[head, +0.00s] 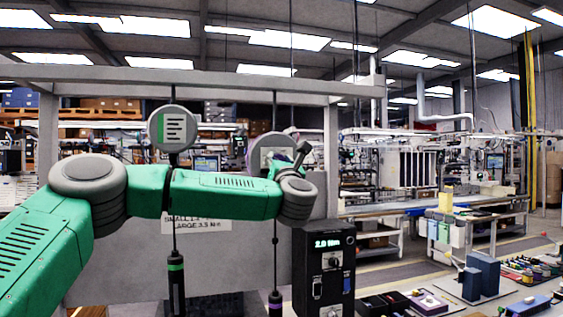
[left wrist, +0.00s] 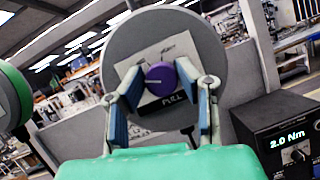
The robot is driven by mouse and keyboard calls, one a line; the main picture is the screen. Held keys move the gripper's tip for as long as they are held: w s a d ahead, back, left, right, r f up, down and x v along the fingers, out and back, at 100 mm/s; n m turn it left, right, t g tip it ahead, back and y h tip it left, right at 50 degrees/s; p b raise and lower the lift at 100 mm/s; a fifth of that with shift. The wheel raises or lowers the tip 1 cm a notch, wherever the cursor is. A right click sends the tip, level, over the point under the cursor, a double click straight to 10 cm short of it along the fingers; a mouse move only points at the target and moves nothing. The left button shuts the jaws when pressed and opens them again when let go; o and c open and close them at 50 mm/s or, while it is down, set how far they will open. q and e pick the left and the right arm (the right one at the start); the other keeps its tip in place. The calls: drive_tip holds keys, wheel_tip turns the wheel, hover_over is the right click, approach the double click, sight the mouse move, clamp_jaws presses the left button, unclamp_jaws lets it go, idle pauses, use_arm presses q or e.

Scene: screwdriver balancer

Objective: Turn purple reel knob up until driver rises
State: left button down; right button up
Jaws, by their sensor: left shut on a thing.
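In the left wrist view, the purple knob (left wrist: 187,82) sits at the centre of a grey round reel (left wrist: 212,52) with a small arrowed label and the word PULL. My left gripper (left wrist: 165,84) is shut on the knob, its blue-padded fingers on either side of it. In the head view, my left gripper (head: 282,165) is in front of the grey reel (head: 262,148), and my wrist hides part of it. A dark driver with a purple band (head: 275,300) hangs upright below on a cord. My right gripper is not in view.
A second reel (head: 172,128) with a green-edged label hangs to the left, with a green-banded driver (head: 176,290) below it. A black controller box (head: 325,262) reading 2.0 Nm stands at right. A grey overhead beam (head: 230,80) spans above; trays and parts lie at lower right.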

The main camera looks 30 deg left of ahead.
use_arm(q)
drive_tip(key=shift+w+a+f+m, duration=0.1)
drive_tip(key=shift+a+f+m, duration=0.1)
drive_tip(key=shift+f+m, duration=0.15)
drive_tip(key=shift+m+t+h+b, duration=0.3)
drive_tip(key=shift+m+h, duration=1)
drive_tip(key=shift+m, duration=1.3)
drive_tip(key=shift+m+t+h+b, duration=0.25)
drive_tip(key=shift+m+h, duration=1.05)
drive_tip(key=shift+m, duration=1.55)
